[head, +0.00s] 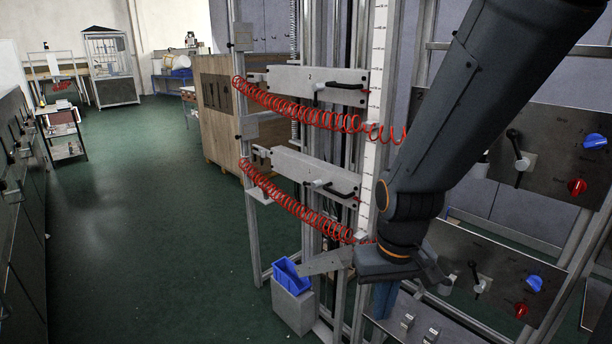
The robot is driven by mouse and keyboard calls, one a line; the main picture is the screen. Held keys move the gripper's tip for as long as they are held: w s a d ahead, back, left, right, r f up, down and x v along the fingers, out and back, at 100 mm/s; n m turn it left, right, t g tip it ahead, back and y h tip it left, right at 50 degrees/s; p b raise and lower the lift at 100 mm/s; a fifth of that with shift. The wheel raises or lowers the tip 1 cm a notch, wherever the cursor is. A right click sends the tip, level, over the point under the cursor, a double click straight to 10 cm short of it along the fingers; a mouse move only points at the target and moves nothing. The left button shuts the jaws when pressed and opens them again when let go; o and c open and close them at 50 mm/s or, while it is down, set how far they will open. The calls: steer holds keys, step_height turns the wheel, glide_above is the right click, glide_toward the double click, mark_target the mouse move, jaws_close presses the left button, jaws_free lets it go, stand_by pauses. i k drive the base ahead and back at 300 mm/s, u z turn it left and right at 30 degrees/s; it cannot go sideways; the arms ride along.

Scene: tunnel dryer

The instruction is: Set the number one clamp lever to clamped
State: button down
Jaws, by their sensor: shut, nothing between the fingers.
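A grey plate marked 2 (310,77) is on the upright frame, with a black lever (346,86) at its right end. A similar plate (303,168) is below it, with a black lever (340,191) lying slanted at its right end. I cannot read a number on this lower plate. My gripper (385,300) hangs at the end of my arm, below and right of the lower lever and apart from it. It is shut and empty, and its fingertips are hard to make out.
Red coiled hoses (300,108) hang across the frame. A blue bin (291,275) sits on a grey box at the frame's foot. Right, panels carry another lever (517,150), blue knobs (594,141) and red knobs (577,186). The green floor (150,240) is clear to the left.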

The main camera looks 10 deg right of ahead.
mark_target(315, 185)
steer(key=u, duration=0.45)
steer(key=i, duration=1.35)
steer(key=z, duration=0.45)
